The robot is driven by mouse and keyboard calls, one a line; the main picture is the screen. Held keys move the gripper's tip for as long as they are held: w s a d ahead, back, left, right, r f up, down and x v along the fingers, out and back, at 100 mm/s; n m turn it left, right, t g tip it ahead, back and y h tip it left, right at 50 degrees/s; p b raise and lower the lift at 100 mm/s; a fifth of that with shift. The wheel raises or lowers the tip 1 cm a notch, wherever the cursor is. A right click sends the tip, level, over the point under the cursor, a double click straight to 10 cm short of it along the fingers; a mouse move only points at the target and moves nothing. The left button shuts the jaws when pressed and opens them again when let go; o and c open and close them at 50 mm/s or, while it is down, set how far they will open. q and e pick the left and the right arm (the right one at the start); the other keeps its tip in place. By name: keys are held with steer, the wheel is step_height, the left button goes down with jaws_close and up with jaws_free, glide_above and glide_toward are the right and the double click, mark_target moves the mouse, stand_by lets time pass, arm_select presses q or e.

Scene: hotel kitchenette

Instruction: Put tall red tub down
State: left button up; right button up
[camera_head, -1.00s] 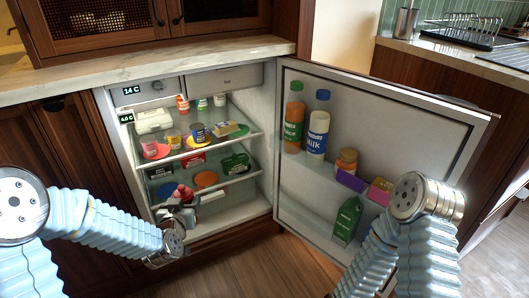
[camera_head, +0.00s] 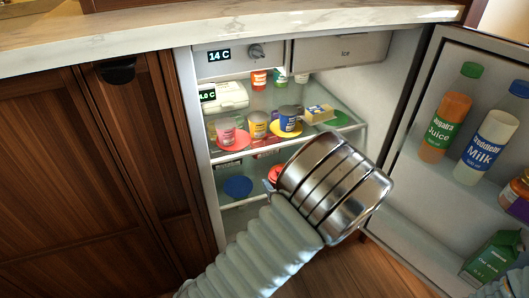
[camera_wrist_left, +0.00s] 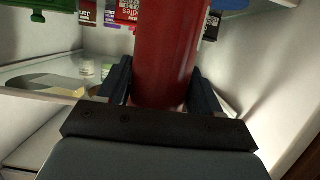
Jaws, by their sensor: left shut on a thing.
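The tall red tub (camera_wrist_left: 170,50) stands out in the left wrist view, a smooth red cylinder between the two dark fingers of my left gripper (camera_wrist_left: 162,82). The gripper is shut on it. The tub's top edge is cut off by the frame. In the head view my left wrist is in front of the open fridge and hides the gripper and most or all of the tub. A reddish patch shows just left of the wrist; I cannot tell whether it is the tub. My right gripper is out of view.
A blue disc (camera_head: 237,187) lies lower. The open door holds a juice bottle (camera_head: 445,127), a milk bottle (camera_head: 487,147) and a green carton (camera_head: 492,257).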

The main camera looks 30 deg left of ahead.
arm_select(q)
steer(key=b+x, duration=0.1)
steer(key=x, duration=0.4)
steer(key=r+b+x, duration=0.1)
steer(key=x, duration=0.5)
steer(key=b+x, duration=0.2)
steer(key=x, duration=0.4)
steer(key=shift+w+a+r, duration=0.2)
steer(key=shift+w+a, duration=0.05)
steer(key=shift+a, duration=0.15)
steer(key=shift+r, duration=0.1)
steer(key=o, duration=1.2)
steer(key=shift+o, duration=0.2)
steer(key=shift+s, duration=0.1)
steer(key=p+v, duration=0.2)
steer(key=v, duration=1)
steer(key=shift+p, duration=0.35)
